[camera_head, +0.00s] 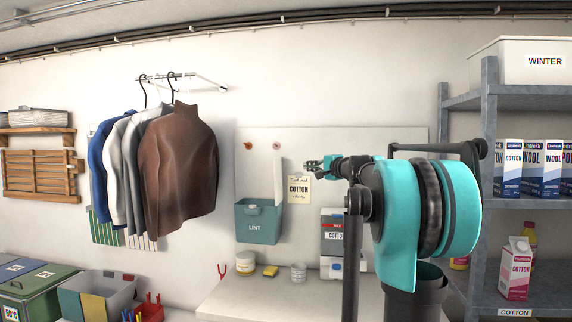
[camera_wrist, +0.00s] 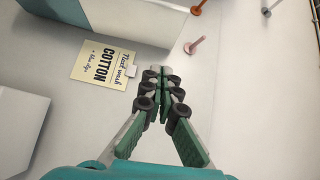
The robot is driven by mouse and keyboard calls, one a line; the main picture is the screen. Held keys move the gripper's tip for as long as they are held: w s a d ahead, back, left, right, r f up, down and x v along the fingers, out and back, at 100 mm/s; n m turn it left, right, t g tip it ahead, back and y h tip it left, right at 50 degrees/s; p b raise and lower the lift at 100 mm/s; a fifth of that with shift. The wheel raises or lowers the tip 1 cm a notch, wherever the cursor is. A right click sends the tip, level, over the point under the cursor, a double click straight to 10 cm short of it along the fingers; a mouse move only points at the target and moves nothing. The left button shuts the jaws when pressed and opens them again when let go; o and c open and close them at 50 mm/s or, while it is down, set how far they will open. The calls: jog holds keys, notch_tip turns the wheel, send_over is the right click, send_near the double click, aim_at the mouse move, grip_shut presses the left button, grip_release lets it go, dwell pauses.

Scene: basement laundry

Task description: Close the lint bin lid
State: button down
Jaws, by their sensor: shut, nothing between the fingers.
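The lint bin (camera_head: 254,228) is a teal wall box marked LINT, mounted on the pale board. A white panel, which looks like its lid (camera_head: 278,180), stands upright above the bin's right side, so the bin looks open. In the wrist view, part of the teal bin (camera_wrist: 55,10) and the white lid (camera_wrist: 130,20) show at the top left. My gripper (camera_head: 308,165) is shut and empty, to the right of the lid's upper part and apart from it in the picture. Its fingertips (camera_wrist: 162,88) meet in the wrist view.
A COTTON note card (camera_head: 299,190) hangs below my gripper. Pegs (camera_head: 276,146) are on the board above the lid. Hanging clothes (camera_head: 178,160) are on the left, and a shelf rack (camera_head: 489,130) is on the right. A counter (camera_head: 260,300) with small items lies below.

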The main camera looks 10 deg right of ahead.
send_near(279, 162)
jog(key=w+d, duration=0.1)
jog(key=w, duration=0.4)
jog(key=shift+w+a+f, duration=0.1)
jog(key=shift+w+a, duration=0.25)
jog(key=shift+a, duration=0.5)
jog(key=shift+w+a+f, duration=0.1)
jog(key=shift+w+a, duration=0.2)
jog(key=shift+a, duration=0.55)
jog(key=shift+a, duration=0.15)
